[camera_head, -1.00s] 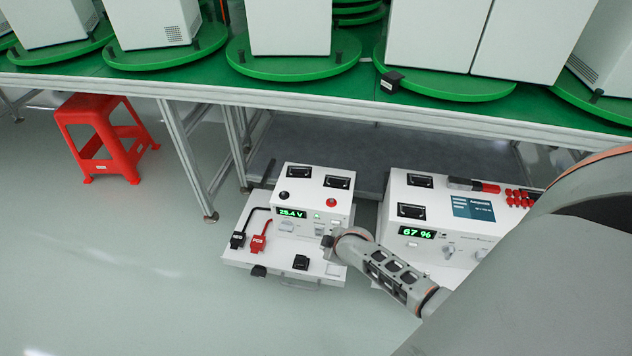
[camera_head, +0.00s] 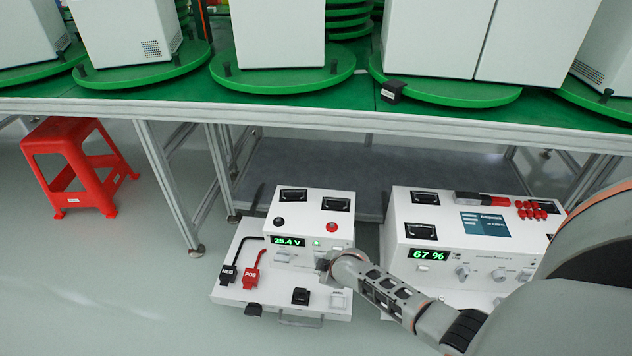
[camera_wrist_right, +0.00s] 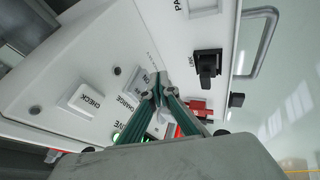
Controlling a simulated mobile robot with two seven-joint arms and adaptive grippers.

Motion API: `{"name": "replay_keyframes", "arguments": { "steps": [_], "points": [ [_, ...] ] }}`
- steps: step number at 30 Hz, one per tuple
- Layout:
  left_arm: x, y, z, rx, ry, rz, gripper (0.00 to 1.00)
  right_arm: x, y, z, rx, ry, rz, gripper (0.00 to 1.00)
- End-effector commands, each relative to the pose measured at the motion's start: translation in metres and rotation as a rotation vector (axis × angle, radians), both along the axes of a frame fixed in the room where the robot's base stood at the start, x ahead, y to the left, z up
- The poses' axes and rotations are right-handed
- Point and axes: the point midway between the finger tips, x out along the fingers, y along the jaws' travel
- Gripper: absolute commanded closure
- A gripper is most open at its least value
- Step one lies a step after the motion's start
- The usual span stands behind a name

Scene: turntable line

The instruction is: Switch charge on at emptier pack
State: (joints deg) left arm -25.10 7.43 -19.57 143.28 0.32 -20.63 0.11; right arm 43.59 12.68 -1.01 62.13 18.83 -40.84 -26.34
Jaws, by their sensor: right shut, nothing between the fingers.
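A white pack (camera_head: 343,230) with a green 25.4 V display stands on a white base in the head view. A second white pack (camera_head: 400,202) with a 67 % display stands to its right. My right gripper (camera_head: 323,264) is at the lower right of the first pack's front. In the wrist view its shut, empty fingers (camera_wrist_right: 157,92) are beside a white switch (camera_wrist_right: 136,83) by the CHARGE label; contact is unclear. A CHECK button (camera_wrist_right: 85,100) sits left of it. The fingers partly hide the panel and a green light. My left gripper is out of view.
The base carries black NEG and red POS connectors (camera_head: 251,276), a black LINK block (camera_wrist_right: 207,65) and a front handle (camera_head: 300,321). The green-topped line (camera_head: 365,107) runs behind. A red stool (camera_head: 72,150) stands left; the floor between is clear.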

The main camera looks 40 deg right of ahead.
Motion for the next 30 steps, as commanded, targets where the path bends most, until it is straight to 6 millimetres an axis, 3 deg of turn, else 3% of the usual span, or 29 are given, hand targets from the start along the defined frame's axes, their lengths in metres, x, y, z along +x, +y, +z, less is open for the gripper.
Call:
{"name": "replay_keyframes", "arguments": {
  "steps": [30],
  "points": [
    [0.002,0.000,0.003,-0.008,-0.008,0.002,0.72,0.013,-0.014,-0.004,0.001,-0.001,0.000,1.00]
  ]
}}
